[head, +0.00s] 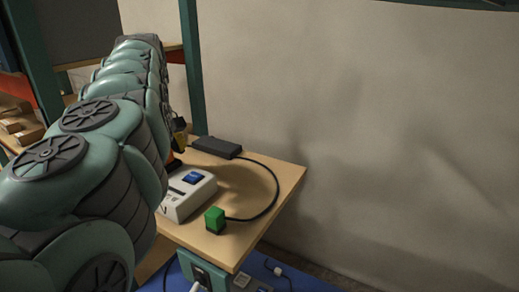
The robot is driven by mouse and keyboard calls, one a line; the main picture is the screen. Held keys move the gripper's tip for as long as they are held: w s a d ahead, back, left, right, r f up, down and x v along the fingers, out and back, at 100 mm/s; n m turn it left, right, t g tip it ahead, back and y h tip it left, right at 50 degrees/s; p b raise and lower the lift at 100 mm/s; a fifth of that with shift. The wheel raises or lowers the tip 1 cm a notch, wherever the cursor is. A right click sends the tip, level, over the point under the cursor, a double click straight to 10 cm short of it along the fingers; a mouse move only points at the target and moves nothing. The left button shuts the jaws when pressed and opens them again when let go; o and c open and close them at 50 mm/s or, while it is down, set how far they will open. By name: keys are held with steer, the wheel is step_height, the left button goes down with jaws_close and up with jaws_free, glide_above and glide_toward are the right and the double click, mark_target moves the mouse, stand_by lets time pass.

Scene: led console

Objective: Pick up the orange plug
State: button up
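A small patch of orange (174,162) shows on the table just behind the white box, at the edge of my arm. It may be the orange plug, but most of it is hidden by the arm. My gripper (179,138) is mostly hidden behind my own arm. Only a dark part with some yellow shows, just above the orange patch. I cannot tell whether the fingers touch it or whether they are open or shut.
On the wooden table (266,187) stand a white box (178,208) with a blue switch (192,178), a green plug (215,221) and a black box (217,147). A black cable (276,182) loops from the black box to the green plug. A wall stands behind.

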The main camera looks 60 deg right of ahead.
steer(key=shift+s+d, duration=0.1)
jaws_close()
stand_by(0.6)
